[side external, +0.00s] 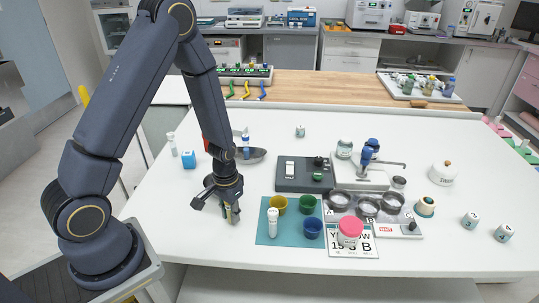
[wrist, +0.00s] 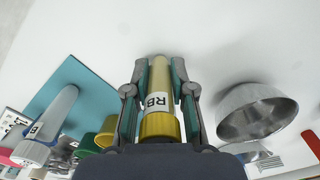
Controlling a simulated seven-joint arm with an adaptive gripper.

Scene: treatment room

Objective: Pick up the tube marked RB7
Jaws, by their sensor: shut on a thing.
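A tube with a yellow cap and a white label (wrist: 160,103) stands between my fingers in the wrist view. The label shows "RB"; the rest of its text is out of sight around the curve. My gripper (wrist: 161,78) is shut on this tube, one finger on each side. In the side view my gripper (side external: 231,208) points down over the white table, left of the teal mat, with the tube mostly hidden by the fingers. I cannot tell whether the tube touches the table.
A teal mat (side external: 264,235) to the right bears a white tube (side external: 272,223) and yellow, green and blue cups. Table space in front of my gripper is clear.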

